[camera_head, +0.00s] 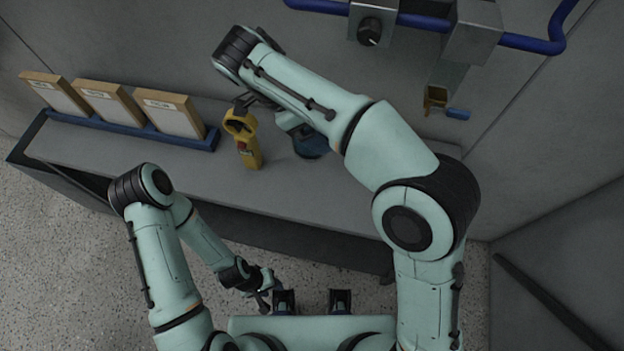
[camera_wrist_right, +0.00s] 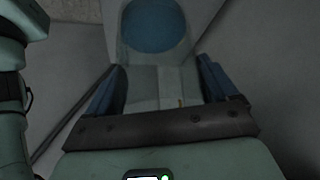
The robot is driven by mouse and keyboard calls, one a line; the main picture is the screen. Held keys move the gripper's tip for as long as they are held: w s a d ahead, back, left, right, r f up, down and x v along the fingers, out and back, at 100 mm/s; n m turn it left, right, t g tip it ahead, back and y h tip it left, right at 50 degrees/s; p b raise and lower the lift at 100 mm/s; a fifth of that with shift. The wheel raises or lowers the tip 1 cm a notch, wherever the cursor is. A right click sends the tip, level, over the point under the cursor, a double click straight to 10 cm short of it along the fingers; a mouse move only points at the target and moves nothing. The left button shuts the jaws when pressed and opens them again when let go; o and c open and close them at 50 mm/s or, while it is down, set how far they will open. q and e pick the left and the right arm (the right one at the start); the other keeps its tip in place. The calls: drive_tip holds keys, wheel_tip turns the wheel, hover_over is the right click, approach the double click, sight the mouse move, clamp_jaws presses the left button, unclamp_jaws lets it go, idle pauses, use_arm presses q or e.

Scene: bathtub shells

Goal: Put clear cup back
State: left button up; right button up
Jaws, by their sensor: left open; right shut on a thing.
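The clear cup (camera_wrist_right: 143,82) shows in the right wrist view as a see-through shape between the two blue fingers of my right gripper (camera_wrist_right: 160,90), which is shut on it. A round blue disc (camera_wrist_right: 156,24) shows beyond or through the cup; I cannot tell which. In the head view my right arm hides the cup and most of the right gripper over the bench (camera_head: 365,200). A blue round piece (camera_head: 310,145) shows partly below that arm. My left gripper (camera_head: 267,290) is open and empty, low in front of the bench.
A yellow handheld device (camera_head: 244,140) stands on the bench, close left of my right arm. Three framed cards (camera_head: 172,113) stand in a blue rack (camera_head: 120,127) at the back left. A blue rail (camera_head: 530,43) and a metal bracket (camera_head: 475,30) are on the wall. The bench's front right is clear.

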wheel_tip(320, 180, down, 20)
drive_tip(key=shift+r+b, duration=0.25)
drive_tip(key=shift+b, duration=0.6)
use_arm(q)
drive_tip(key=shift+s+f, duration=0.25)
drive_tip(key=shift+f, duration=0.3)
drive_tip(key=shift+s+f, duration=0.2)
drive_tip(key=shift+f, duration=0.35)
use_arm(e)
drive_tip(key=shift+f, duration=0.15)
drive_tip(key=o, duration=0.9)
use_arm(q)
drive_tip(key=shift+s+f, duration=0.1)
drive_tip(key=shift+f, duration=0.05)
